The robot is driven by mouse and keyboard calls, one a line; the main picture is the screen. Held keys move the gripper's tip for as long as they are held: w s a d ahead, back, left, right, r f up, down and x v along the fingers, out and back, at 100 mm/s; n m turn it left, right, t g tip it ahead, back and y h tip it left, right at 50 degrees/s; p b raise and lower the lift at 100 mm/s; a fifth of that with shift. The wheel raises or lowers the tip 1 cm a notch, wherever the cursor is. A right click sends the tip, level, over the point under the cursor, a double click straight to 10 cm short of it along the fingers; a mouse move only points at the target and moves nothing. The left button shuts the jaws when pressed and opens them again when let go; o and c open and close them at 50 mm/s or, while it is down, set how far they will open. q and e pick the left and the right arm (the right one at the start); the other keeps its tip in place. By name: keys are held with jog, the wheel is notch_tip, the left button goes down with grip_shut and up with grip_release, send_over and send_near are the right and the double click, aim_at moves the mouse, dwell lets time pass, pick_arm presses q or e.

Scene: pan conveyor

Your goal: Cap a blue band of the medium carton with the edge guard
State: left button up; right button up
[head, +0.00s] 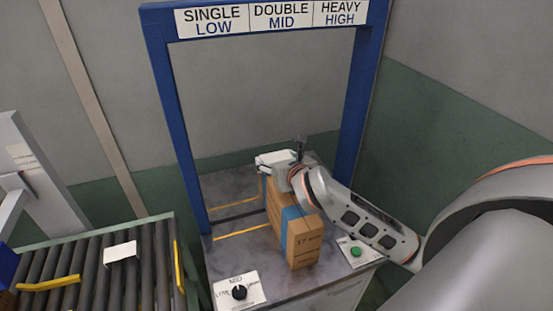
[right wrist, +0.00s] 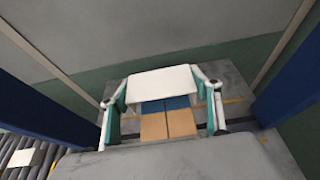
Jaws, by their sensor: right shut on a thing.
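The brown carton (head: 304,242) stands on the grey table inside the blue frame. A blue band (head: 290,213) runs over it; the band also shows in the right wrist view (right wrist: 178,103). My right gripper (right wrist: 163,95) is shut on a white plate-like piece, which looks like the edge guard (right wrist: 160,81). In the head view the white edge guard (head: 270,160) is at the carton's far upper end. In the right wrist view it lies just beyond the blue band; whether it touches the carton I cannot tell. My left gripper is not in view.
The blue frame (head: 182,140) carries SINGLE LOW, DOUBLE MID and HEAVY HIGH signs. A dial panel (head: 239,291) and a green button (head: 355,252) sit at the table's front. A roller conveyor (head: 85,275) is at the left. The table left of the carton is clear.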

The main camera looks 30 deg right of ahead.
jog(key=shift+f+b, duration=1.2)
jog(key=shift+f, duration=0.5)
jog(key=o, duration=0.8)
jog(key=shift+f, duration=0.1)
jog(key=shift+o, duration=0.2)
jog(key=shift+v, duration=3.8)
jog(key=shift+a, duration=0.1)
